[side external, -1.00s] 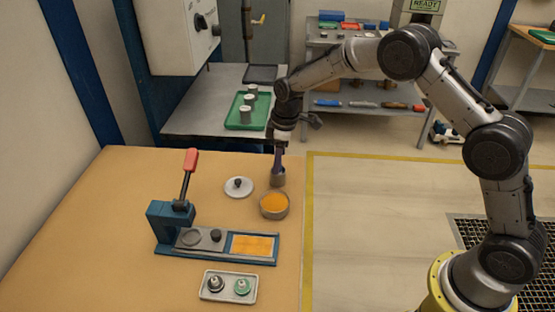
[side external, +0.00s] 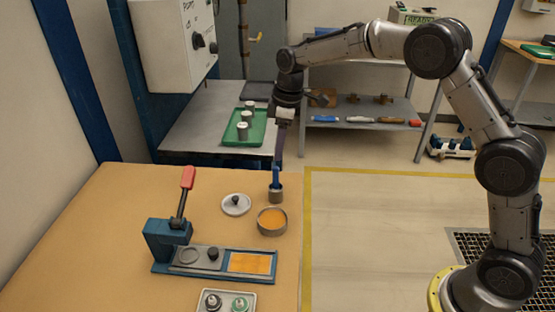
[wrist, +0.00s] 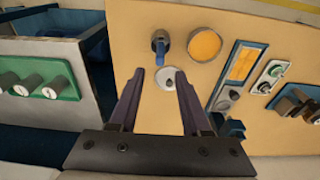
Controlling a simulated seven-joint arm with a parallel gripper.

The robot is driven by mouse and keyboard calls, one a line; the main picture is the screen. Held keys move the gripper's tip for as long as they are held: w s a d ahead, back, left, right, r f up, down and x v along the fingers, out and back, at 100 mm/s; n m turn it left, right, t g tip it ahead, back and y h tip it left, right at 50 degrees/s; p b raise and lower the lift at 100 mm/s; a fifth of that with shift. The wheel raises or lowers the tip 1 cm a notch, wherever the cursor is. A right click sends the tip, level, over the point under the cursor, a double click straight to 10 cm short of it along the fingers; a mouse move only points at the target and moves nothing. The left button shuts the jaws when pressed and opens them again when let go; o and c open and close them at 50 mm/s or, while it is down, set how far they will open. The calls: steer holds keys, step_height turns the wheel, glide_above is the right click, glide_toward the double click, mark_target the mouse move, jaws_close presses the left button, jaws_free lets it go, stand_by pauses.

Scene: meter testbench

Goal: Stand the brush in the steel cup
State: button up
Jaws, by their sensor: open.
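The steel cup (side external: 276,195) stands on the tan table near its right edge. The brush stands in it with its blue handle (side external: 275,176) up, roughly upright; its lower end is hidden inside the cup. In the wrist view the cup (wrist: 162,37) shows from above with the blue handle (wrist: 159,49) rising from it. My gripper (side external: 278,158) hangs just above the handle, pointing down. The wrist view shows its two dark fingers (wrist: 160,72) spread apart with nothing between them at the tips.
A bowl of orange material (side external: 272,221) stands close in front of the cup. A white lid (side external: 236,204) lies to its left. A blue press with a red-tipped lever (side external: 187,178) and a small tray (side external: 226,299) are nearer the front. A green tray (side external: 243,127) sits behind.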

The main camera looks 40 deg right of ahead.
steer(key=s+d+r+m+t, duration=0.1)
steer(key=s+d+r+m, duration=0.1)
steer(key=s+r, duration=0.6)
steer(key=s+d+r+m+t, duration=0.1)
steer(key=s+r+m+t, duration=0.15)
steer(key=s+r, duration=0.55)
steer(key=s+d+f+m, duration=0.1)
steer(key=s+f+m, duration=0.1)
steer(key=s, duration=0.8)
steer(key=s+d+f+m+t+h, duration=0.1)
steer(key=s+f, duration=0.3)
steer(key=s, duration=0.6)
steer(key=shift+m, duration=0.75)
